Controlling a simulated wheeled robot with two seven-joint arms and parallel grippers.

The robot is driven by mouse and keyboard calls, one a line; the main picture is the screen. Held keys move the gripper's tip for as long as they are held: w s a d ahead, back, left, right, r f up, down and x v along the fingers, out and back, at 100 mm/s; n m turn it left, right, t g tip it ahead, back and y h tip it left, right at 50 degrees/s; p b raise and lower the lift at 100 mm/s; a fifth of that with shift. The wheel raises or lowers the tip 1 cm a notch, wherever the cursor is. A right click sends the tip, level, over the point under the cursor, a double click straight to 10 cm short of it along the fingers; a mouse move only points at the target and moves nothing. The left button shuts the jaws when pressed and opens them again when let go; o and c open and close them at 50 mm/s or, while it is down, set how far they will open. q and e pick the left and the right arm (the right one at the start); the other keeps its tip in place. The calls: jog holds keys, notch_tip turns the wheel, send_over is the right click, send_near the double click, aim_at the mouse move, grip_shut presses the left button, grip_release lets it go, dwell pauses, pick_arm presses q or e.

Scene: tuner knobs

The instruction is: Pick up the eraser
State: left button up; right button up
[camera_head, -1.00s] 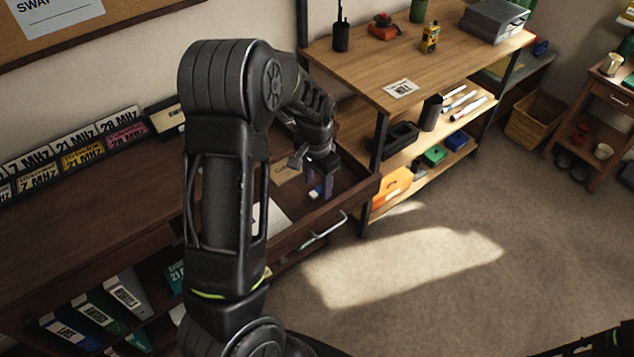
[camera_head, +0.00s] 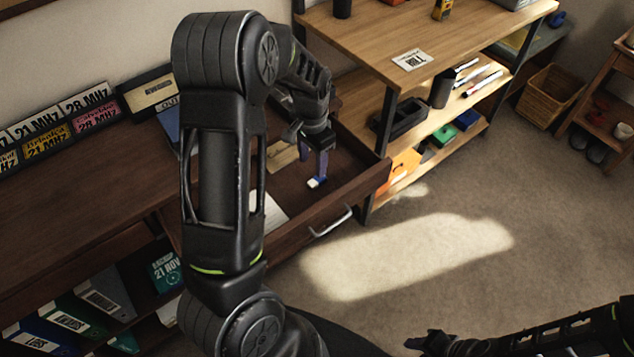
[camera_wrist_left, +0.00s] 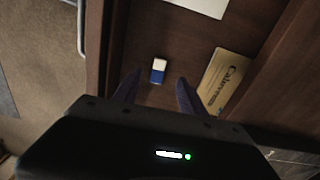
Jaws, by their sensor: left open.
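The eraser (camera_head: 317,182), white at one end and blue at the other, lies in the open drawer (camera_head: 346,184). In the left wrist view the eraser (camera_wrist_left: 158,70) lies flat on the drawer floor, in line with the gap between the fingers. My left gripper (camera_head: 315,164) points down into the drawer, just above the eraser. Its fingers (camera_wrist_left: 160,84) are spread and empty, one on each side of the gap. Whether they reach beside the eraser is hard to tell. My right gripper (camera_head: 424,342) is at the lower right, away from the drawer, its jaws unclear.
A tan card (camera_wrist_left: 223,82) lies in the drawer close to the right finger in the wrist view. A white paper (camera_wrist_left: 203,5) lies further along. The drawer front with its handle (camera_head: 331,222) borders the space. A wooden shelf unit (camera_head: 470,45) stands beside it.

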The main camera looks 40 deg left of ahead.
aim_at(313, 182)
pick_arm(q)
jog(key=shift+f, duration=1.25)
jog(key=shift+f+p, duration=0.8)
jog(key=shift+f, duration=1.8)
grip_shut()
